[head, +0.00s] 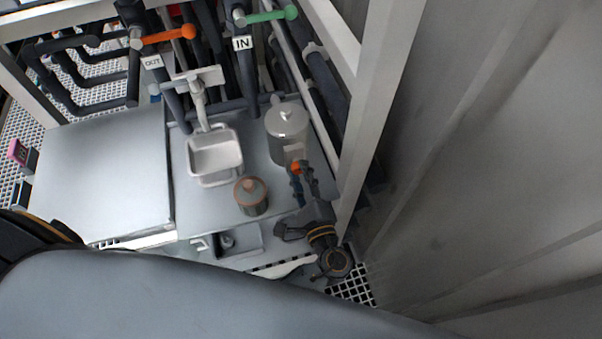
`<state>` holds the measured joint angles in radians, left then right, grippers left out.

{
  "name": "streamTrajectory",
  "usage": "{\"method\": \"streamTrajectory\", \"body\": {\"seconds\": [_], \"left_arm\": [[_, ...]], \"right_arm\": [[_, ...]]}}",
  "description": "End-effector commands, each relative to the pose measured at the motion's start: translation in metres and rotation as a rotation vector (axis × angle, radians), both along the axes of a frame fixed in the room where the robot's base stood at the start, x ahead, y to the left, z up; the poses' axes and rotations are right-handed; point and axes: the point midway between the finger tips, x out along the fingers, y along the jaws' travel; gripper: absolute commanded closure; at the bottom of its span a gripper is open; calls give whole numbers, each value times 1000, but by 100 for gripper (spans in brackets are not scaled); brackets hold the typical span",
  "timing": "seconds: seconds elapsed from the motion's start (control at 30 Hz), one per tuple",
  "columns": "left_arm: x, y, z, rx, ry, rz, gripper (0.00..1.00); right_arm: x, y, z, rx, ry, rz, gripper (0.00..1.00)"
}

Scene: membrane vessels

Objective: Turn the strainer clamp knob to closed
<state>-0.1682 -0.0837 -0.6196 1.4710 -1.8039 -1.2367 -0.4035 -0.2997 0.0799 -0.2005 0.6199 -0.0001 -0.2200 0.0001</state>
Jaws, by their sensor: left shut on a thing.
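The strainer is a grey metal pot (284,148) with a domed lid (287,119), standing upright at the right of the metal worktop. A small orange knob (297,167) sits low on its near side, by a pale block on the pot wall. My left gripper (300,174) reaches up to it from the lower right, its dark fingers shut on the orange knob. The fingers hide part of the knob, so its exact angle is hard to tell. My right gripper does not show.
A white basin (215,157) is farther left. Behind are dark pipes with an orange lever (168,36) and a green lever (268,16). A pale frame post (368,110) rises close on the right. The left worktop (105,170) is bare.

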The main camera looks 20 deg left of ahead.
Motion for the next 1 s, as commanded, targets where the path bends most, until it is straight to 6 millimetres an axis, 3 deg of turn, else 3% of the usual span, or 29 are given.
{"method": "streamTrajectory", "body": {"seconds": [0.37, 0.4, 0.5, 0.83, 1.0], "left_arm": [[2, 0, 2, 7, -3, -1, 100], [2, 0, 2, 6, -4, -1, 63], [1, 0, 2, 5, -2, -1, 46], [-2, -1, 0, 4, 2, -1, 46], [-19, -14, -1, 3, 3, -2, 46]], "right_arm": [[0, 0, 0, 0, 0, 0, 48], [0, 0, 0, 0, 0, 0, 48], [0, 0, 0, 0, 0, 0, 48], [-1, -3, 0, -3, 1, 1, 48], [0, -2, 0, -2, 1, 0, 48]]}}
